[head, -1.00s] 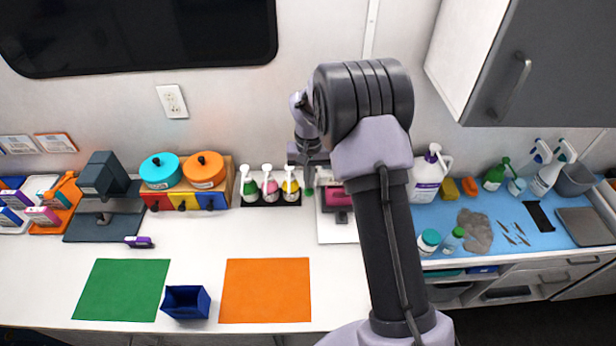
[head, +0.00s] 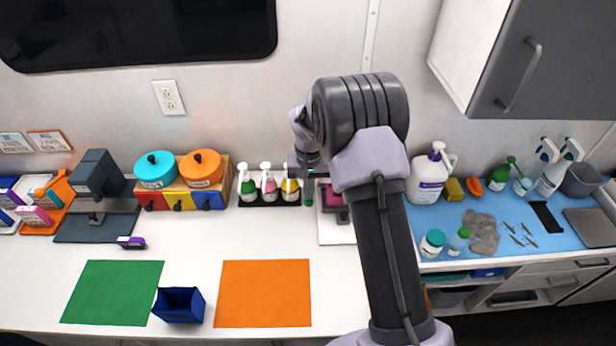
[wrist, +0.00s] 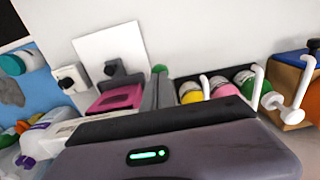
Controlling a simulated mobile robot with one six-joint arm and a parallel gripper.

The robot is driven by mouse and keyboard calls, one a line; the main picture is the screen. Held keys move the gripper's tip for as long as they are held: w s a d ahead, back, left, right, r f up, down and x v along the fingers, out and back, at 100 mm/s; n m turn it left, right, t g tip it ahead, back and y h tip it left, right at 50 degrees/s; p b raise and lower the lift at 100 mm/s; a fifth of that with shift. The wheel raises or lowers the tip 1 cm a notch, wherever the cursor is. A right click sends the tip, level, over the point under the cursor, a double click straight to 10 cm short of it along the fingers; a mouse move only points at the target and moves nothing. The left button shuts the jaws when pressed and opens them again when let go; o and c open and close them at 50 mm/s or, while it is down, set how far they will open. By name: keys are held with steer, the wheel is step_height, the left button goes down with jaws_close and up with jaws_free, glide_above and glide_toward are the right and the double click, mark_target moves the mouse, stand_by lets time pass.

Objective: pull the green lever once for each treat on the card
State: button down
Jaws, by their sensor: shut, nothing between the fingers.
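My gripper (head: 309,174) points down at the back of the counter, right of the pump bottles. It is shut, and its fingers (wrist: 153,95) show together in the wrist view. A small green upright piece (head: 308,192) shows just below the fingers; its rounded green end also shows past the fingertips in the wrist view (wrist: 158,69). It may be the green lever, and I cannot tell whether my fingers touch it. Two small cards, one white-edged (head: 14,143) and one orange-edged (head: 49,141), are on the wall at far left; their print is too small to read.
Pump bottles (head: 268,185) stand close left of my gripper. A pink block on a white plate (head: 335,232) is close right, partly behind my arm. A dark blue open box (head: 180,306) stands between green (head: 112,292) and orange (head: 263,293) mats. The counter's middle is clear.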

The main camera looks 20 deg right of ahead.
steer(key=shift+r+p, duration=2.45)
steer(key=shift+r, duration=1)
stand_by(0.7)
step_height(320, 180, up, 5)
steer(key=p, duration=0.3)
